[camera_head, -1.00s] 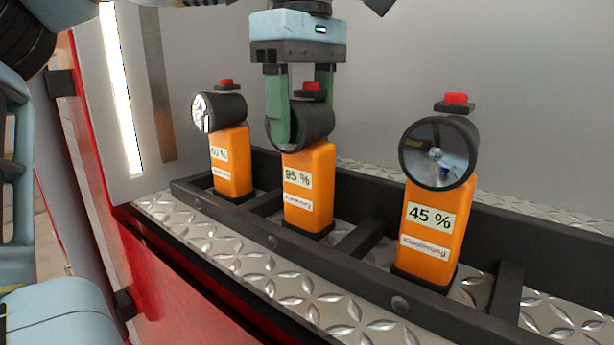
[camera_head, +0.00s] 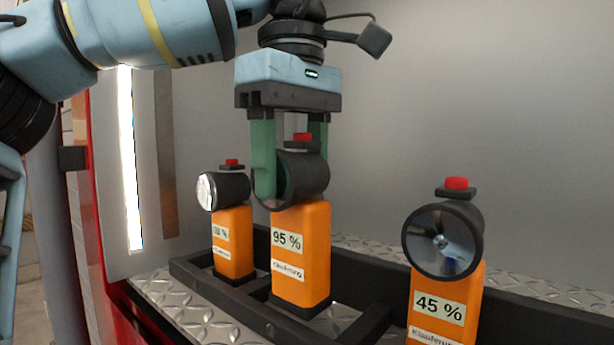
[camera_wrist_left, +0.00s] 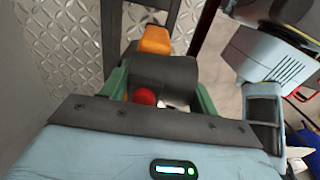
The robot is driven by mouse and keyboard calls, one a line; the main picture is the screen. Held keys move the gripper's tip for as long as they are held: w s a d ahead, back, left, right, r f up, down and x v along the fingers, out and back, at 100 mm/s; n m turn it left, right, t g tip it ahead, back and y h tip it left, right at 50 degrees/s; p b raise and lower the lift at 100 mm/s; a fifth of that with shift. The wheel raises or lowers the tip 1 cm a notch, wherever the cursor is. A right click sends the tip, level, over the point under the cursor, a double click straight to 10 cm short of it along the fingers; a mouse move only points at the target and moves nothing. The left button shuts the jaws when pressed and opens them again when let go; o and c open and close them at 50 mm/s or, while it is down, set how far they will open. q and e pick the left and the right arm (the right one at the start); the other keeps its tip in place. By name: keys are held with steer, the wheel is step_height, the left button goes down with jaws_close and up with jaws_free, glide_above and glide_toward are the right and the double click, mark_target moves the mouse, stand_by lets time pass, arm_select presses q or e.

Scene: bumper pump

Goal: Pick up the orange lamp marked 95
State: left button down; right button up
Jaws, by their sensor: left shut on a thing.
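The orange lamp marked 95 % (camera_head: 302,250) is upright in the middle of the head view, with a black round head and red button on top. My left gripper (camera_head: 290,165) comes from above, its green fingers shut on both sides of the lamp's black head. The lamp's dark base shows, raised relative to the rack and overlapping its front rail in the picture. The wrist view shows the lamp's black head (camera_wrist_left: 165,78) between the fingers, with the red button near the palm. My right gripper is not in view.
A dark rack (camera_head: 215,293) stands on a metal tread plate. A similar orange lamp (camera_head: 233,255) stands in it to the left, its label hard to read. Another, marked 45 % (camera_head: 443,285), stands to the right. A grey wall (camera_head: 480,90) is behind.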

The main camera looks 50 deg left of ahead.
arm_select(q)
steer(key=s+d+r+b, duration=0.1)
steer(key=s+d, duration=0.4)
steer(key=s, duration=0.6)
steer(key=shift+d, duration=0.25)
steer(key=shift+s, duration=0.1)
